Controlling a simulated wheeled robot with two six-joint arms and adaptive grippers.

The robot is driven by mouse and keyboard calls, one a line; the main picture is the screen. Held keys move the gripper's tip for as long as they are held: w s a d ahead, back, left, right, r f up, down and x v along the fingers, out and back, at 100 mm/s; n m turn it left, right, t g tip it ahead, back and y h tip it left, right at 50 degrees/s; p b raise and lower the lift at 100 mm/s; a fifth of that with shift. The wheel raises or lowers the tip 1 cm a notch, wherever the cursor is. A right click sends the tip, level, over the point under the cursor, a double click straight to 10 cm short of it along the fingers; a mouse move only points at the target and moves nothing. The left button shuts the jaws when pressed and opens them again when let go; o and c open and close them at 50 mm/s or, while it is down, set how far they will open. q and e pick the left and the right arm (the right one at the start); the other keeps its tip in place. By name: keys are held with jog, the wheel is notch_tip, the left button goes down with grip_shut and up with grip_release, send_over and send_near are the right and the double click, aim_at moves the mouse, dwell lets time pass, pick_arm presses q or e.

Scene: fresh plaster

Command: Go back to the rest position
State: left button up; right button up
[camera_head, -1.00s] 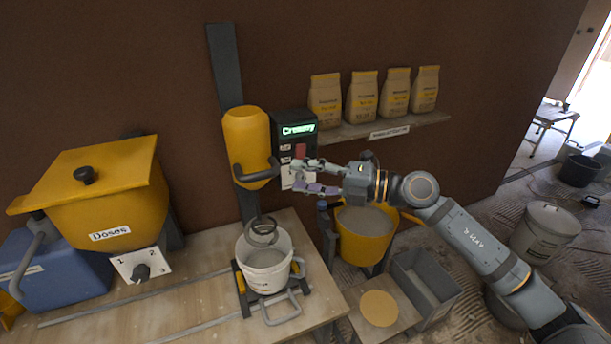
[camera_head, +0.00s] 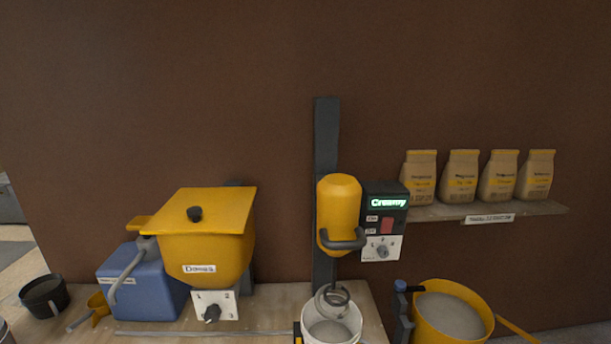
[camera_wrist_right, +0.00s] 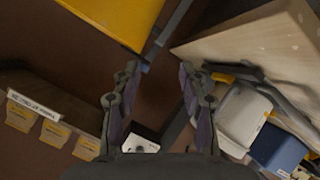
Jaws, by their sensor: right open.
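My right gripper (camera_wrist_right: 158,100) shows in the right wrist view with its two fingers spread apart and nothing between them. It is out of the head view. My left gripper is in neither view. In the head view a yellow mixer (camera_head: 339,215) hangs on a dark post, with its whisk over a white bucket (camera_head: 333,330) on the bench. Beside the mixer a dark control box (camera_head: 385,190) reads "Creamy" in green and has a red switch and a dial.
A yellow hopper (camera_head: 205,245) labelled Doses and a blue tank (camera_head: 145,283) stand at the left. A yellow bucket (camera_head: 450,312) of grey material stands at the right. Several paper bags (camera_head: 462,176) stand on a wall shelf (camera_head: 435,212). The wall above is bare.

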jog(key=s+a+f+m+g+h, duration=0.15)
jog(key=s+f+g, duration=0.25)
jog(key=s+f, duration=0.75)
jog(key=s+a+f+m+g, duration=0.1)
jog(key=s+a+f+g, duration=0.1)
jog(key=s+f, duration=0.3)
jog(key=s+a+f+m+g+y, duration=0.1)
jog(key=s+a+f, duration=0.4)
jog(key=s, duration=0.9)
jog(key=s+a+f+m+g+y, duration=0.1)
jog(key=s+a+f+g, duration=0.3)
jog(key=s, duration=0.6)
jog(key=shift+s+a+f+m+g, duration=0.2)
jog(key=shift+a+f+m+g, duration=0.1)
jog(key=shift+f+m, duration=0.4)
